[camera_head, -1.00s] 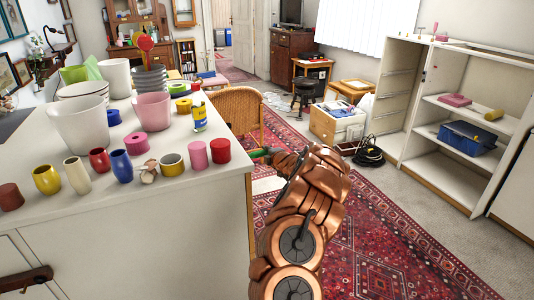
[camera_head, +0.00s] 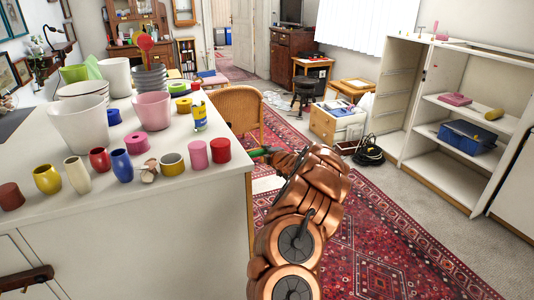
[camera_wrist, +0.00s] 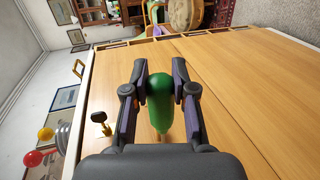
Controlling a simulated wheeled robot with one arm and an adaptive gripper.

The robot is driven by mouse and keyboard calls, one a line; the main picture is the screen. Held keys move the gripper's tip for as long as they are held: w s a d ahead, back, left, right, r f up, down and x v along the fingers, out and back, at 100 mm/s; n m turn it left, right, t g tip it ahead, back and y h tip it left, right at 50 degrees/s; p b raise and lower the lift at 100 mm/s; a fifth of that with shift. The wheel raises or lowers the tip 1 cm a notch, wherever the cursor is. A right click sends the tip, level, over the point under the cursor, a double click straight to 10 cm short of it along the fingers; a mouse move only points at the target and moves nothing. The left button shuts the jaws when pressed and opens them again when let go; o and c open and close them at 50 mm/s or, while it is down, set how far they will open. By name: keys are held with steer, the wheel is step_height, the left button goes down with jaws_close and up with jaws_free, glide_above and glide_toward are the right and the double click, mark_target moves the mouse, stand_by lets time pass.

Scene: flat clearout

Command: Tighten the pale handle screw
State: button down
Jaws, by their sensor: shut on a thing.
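My gripper (camera_wrist: 160,66) is shut on a green, rounded handle (camera_wrist: 159,95), seen between the two fingers in the wrist view. In the head view the green tool (camera_head: 258,152) pokes out beside the counter's right end, with my copper-coloured arm behind it. Its far end is not clear. A dark knob-like piece with a brass part (camera_wrist: 100,118) stands at the left of the wooden panel (camera_wrist: 245,100) in the wrist view. I cannot make out which of these is the pale handle screw.
The white counter (camera_head: 225,182) carries cups, pots and several coloured cylinders near its edge. A wicker chair (camera_head: 238,106) stands just beyond. An open white shelf unit (camera_head: 450,170) is at right. The patterned rug (camera_head: 385,240) is clear floor.

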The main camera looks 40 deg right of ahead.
steer(key=shift+w+a+b, duration=0.2)
steer(key=shift+a+b, duration=0.4)
steer(key=shift+b, duration=0.1)
steer(key=shift+r+p, duration=0.15)
steer(key=shift+p, duration=0.45)
steer(key=shift+g+p, duration=0.7)
steer(key=shift+p, duration=2.35)
steer(key=shift+y+p, duration=0.3)
steer(key=shift+s+d+p, duration=0.2)
steer(key=shift+d+p, duration=0.3)
steer(key=shift+p, duration=0.1)
steer(key=shift+s+d+p, duration=0.15)
steer(key=shift+d+p, duration=0.35)
steer(key=shift+p, duration=0.1)
